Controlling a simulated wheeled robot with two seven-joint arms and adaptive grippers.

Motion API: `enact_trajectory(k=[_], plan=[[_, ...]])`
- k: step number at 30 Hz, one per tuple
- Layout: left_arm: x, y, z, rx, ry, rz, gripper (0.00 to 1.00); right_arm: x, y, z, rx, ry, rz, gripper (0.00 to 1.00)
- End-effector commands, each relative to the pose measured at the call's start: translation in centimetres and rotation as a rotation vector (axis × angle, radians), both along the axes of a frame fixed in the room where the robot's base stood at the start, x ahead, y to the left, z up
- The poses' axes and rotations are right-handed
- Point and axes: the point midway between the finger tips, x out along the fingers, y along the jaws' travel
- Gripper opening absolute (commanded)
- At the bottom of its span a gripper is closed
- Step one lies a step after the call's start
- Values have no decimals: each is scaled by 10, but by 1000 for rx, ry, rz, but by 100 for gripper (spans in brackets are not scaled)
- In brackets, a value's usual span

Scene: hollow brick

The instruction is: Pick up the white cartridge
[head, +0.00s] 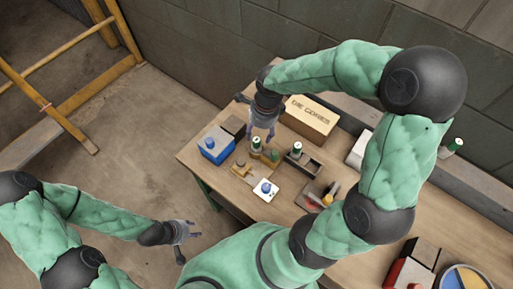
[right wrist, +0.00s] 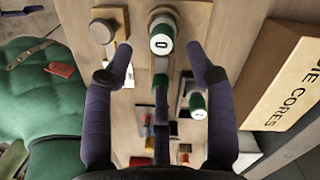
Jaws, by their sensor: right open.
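Two cartridges with white tops and green bands stand close together on the wooden table. One cartridge (head: 256,143) is in a small wooden holder; in the right wrist view its white end (right wrist: 161,44) carries a dark mark. The other cartridge (head: 296,150) stands in a dark tray to its right and also shows in the right wrist view (right wrist: 198,113). My right gripper (head: 263,131) is open above the first one, whose top shows between its fingertips (right wrist: 160,58); no grip is visible. My left gripper (head: 188,240) hangs off the table's near left side, apparently open and empty.
A box marked DIE CORES (head: 310,117) stands just behind. A blue box (head: 215,146) is left, a white plate with a blue knob (head: 265,190) in front. A third green-and-white cylinder (head: 455,145) is far right. A yellow metal frame (head: 106,35) stands back left.

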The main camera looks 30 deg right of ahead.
Motion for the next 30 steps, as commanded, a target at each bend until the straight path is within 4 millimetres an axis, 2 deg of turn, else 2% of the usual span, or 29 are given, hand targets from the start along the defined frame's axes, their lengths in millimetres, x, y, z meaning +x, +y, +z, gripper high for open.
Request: enact_trajectory(k=[8,18,25,26,30], plan=[[0,0,-7,0,0,0,40,2,2,-16,0,1,1,56],[0,0,-28,0,0,0,40,9,6,-59,0,1,1,56],[0,0,-27,0,0,0,40,9,6,-59,0,-1,0,56],[0,0,-27,0,0,0,40,9,6,-59,0,-1,0,53],[0,0,-27,0,0,0,40,9,6,-59,0,-1,1,14]])
